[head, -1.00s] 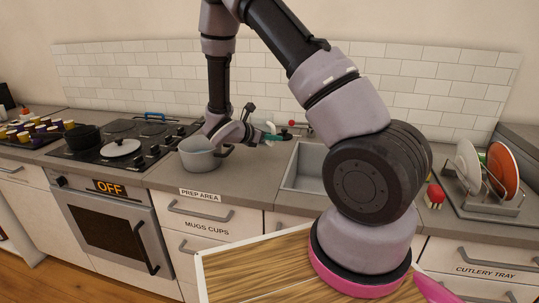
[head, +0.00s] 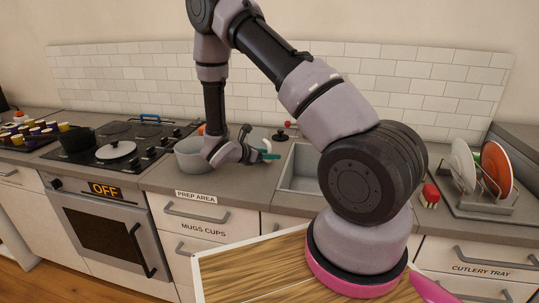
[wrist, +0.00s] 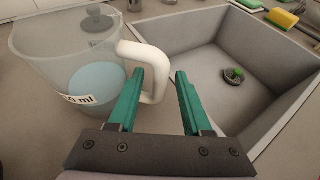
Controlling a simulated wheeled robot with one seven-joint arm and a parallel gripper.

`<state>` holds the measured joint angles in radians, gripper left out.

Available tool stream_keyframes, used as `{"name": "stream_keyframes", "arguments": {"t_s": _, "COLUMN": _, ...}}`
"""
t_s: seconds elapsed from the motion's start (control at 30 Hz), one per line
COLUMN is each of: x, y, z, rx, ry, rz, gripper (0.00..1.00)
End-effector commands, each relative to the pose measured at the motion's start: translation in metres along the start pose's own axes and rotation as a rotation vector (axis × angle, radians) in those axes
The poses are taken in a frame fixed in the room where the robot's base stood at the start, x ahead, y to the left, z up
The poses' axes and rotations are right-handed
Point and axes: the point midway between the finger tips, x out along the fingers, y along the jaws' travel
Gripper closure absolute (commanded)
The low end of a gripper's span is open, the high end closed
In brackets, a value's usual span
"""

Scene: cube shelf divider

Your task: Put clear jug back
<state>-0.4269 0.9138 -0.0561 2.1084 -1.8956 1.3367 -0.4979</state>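The clear jug (wrist: 72,65) stands upright on the counter at the left of the wrist view. It is see-through, with a white "ml" label and a thick white handle (wrist: 150,60) on its right. My gripper (wrist: 182,75) is open, its two green fingers apart. The handle's lower part shows beside the left finger; I cannot tell whether they touch. In the head view my gripper (head: 268,155) is low over the counter, just left of the sink. The jug's body is not clear there, partly hidden by my arm.
The sink (head: 300,168) lies to the right, with a green item (wrist: 235,74) inside it. A grey pot (head: 188,155) stands left of my gripper. The stove (head: 115,145) is farther left; a dish rack (head: 485,200) stands at the right.

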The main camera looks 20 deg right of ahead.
Motion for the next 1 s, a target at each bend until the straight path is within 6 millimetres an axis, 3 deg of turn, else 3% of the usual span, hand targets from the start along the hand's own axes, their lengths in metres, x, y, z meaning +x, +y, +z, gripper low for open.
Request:
{"name": "stream_keyframes", "arguments": {"t_s": 0.37, "x": -0.003, "y": 0.000, "z": 0.003, "rx": 0.000, "ry": 0.001, "rz": 0.001, "gripper": 0.51}}
{"name": "stream_keyframes", "arguments": {"t_s": 0.47, "x": -0.017, "y": 0.001, "z": 0.003, "rx": -0.001, "ry": 0.001, "rz": 0.004, "gripper": 0.51}}
{"name": "stream_keyframes", "arguments": {"t_s": 0.8, "x": -0.089, "y": 0.001, "z": 0.003, "rx": 0.001, "ry": 0.001, "rz": 0.005, "gripper": 0.51}}
{"name": "stream_keyframes", "arguments": {"t_s": 1.0, "x": -0.115, "y": 0.001, "z": 0.003, "rx": 0.000, "ry": 0.000, "rz": 0.002, "gripper": 0.51}}
